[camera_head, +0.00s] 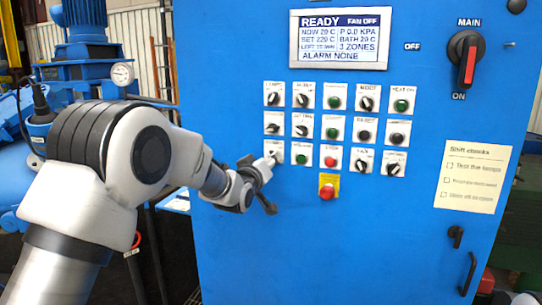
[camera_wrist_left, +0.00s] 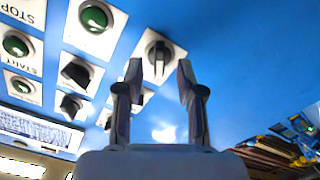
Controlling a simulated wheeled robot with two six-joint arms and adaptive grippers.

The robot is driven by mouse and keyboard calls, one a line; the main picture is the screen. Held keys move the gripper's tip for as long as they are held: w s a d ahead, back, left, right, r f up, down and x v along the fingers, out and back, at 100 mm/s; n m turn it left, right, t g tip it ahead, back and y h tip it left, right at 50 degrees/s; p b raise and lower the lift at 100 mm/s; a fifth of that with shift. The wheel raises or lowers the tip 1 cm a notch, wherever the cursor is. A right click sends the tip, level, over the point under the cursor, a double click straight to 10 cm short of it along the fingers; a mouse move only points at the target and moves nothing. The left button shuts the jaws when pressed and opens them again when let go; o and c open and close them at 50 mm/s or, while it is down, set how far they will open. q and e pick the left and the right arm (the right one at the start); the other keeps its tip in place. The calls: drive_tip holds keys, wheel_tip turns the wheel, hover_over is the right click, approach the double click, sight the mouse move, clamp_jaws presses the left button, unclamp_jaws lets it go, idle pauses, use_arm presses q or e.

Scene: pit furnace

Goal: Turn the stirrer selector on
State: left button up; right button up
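My left gripper (camera_head: 264,171) is at the lower left of the button grid on the blue cabinet. In the left wrist view, its two dark fingers (camera_wrist_left: 160,75) are apart. A black selector knob (camera_wrist_left: 158,58) on a white plate shows between the fingertips; whether they touch it is unclear. In the head view this is the leftmost control of the bottom row, its plate (camera_head: 273,148) partly hidden by the gripper. Its label is unreadable, so I cannot confirm it is the stirrer selector. The knob's bar looks roughly upright in the wrist view. My right gripper is not in view.
A green button (camera_head: 302,159) sits right beside that selector, then a red one (camera_head: 331,162). A red emergency button (camera_head: 327,192) on yellow is below. The display (camera_head: 340,38) reads READY, FAN OFF. The main switch (camera_head: 467,62) is at upper right.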

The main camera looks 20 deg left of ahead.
use_arm(q)
drive_tip(key=shift+w+r, duration=0.1)
drive_tip(key=shift+w, duration=0.85)
drive_tip(key=shift+c, duration=0.7)
clamp_jaws()
